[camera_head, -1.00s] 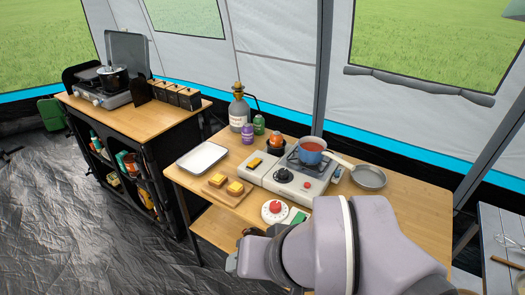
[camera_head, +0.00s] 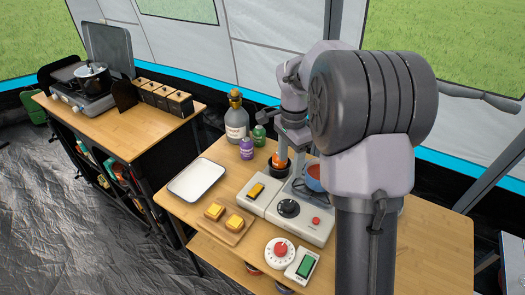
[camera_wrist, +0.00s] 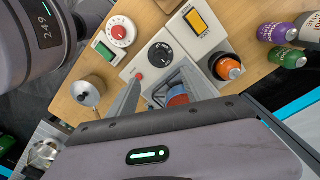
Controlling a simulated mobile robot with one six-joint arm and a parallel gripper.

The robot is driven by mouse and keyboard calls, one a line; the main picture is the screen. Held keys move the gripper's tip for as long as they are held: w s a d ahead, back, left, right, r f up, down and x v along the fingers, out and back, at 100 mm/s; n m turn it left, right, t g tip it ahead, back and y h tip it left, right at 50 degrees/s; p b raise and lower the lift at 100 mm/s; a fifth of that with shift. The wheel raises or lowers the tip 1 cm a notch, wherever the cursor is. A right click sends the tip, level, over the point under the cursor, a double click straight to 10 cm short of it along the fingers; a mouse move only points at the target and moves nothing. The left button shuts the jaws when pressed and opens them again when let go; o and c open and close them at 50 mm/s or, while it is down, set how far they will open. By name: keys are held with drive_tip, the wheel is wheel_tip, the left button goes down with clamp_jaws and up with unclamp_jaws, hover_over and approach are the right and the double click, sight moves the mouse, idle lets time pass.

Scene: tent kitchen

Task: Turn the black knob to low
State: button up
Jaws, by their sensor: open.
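The black knob (camera_head: 288,208) sits on the front of the white stove unit (camera_head: 262,207), beside a small red button (camera_head: 316,221). In the wrist view the black knob (camera_wrist: 160,54) is in plain sight just beyond the fingertips, but its setting is too small to read. My gripper (camera_head: 291,158) is over the back of the stove, near the pot, and does not touch the knob. In the wrist view my gripper (camera_wrist: 161,75) is open, its two fingers apart, with nothing held between them.
A red dial timer (camera_head: 280,252) and a green switch (camera_head: 304,265) lie in front.

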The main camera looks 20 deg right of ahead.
sight(289, 204)
drive_tip(key=shift+m, duration=0.3)
drive_tip(key=f+b, duration=0.2)
drive_tip(key=f, duration=0.4)
drive_tip(key=f+b, duration=0.2)
drive_tip(key=f, duration=0.4)
drive_tip(key=d+f+b, duration=0.1)
drive_tip(key=f+b, duration=0.1)
drive_tip(key=f, duration=0.4)
drive_tip(key=shift+s+f, duration=0.25)
clamp_jaws()
